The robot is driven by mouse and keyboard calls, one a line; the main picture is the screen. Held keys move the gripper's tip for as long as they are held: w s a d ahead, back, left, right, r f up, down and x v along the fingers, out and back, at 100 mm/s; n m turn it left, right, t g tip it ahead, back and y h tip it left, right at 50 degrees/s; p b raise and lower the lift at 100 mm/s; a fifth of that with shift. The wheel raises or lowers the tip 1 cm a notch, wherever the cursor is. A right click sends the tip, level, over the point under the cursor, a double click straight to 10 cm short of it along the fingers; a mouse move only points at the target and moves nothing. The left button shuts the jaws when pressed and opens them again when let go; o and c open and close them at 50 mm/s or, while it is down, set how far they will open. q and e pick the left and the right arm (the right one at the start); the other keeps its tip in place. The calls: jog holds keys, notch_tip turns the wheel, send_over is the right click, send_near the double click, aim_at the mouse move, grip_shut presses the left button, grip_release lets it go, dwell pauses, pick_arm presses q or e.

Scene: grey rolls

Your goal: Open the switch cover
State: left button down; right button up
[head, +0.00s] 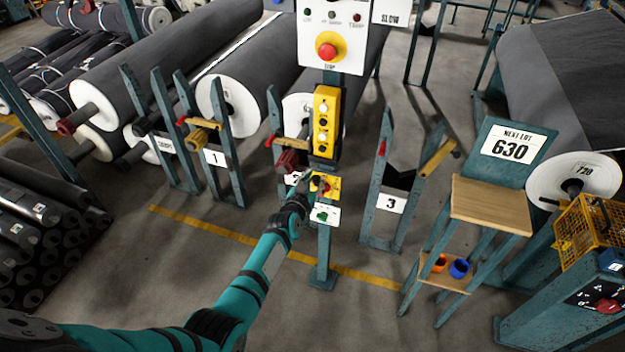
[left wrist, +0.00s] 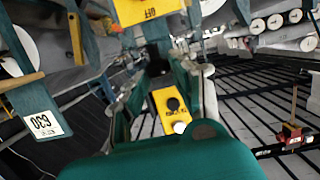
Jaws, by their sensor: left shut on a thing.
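A yellow switch box (head: 325,186) with a red part on it is mounted on a teal post, below a yellow button box. My left gripper (head: 303,180) reaches in from the lower left and is at the left side of the switch box. It is shut on what appears to be the switch cover; the fingers hide most of it. My right gripper is in neither view.
The yellow button box (head: 325,122) hangs just above the switch box, and a white plate with a green button (head: 325,215) sits below. A red stop button (head: 327,52) is higher up. Roll stands flank the post. A small wooden-topped stand (head: 490,203) is at right.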

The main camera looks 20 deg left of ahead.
pick_arm(q)
jog(key=shift+w, duration=0.1)
dwell(0.3)
jog(key=c, duration=1.5)
grip_release()
jog(key=shift+o, duration=1.3)
jog(key=shift+w+f, duration=0.1)
jog(key=shift+o, duration=1)
jog(key=shift+w+f, duration=0.2)
jog(key=shift+s, duration=0.15)
jog(key=shift+s+r, duration=0.15)
jog(key=shift+s, duration=0.05)
jog(key=v, duration=1.1)
jog(key=shift+s+r, duration=0.15)
jog(key=shift+r, duration=0.05)
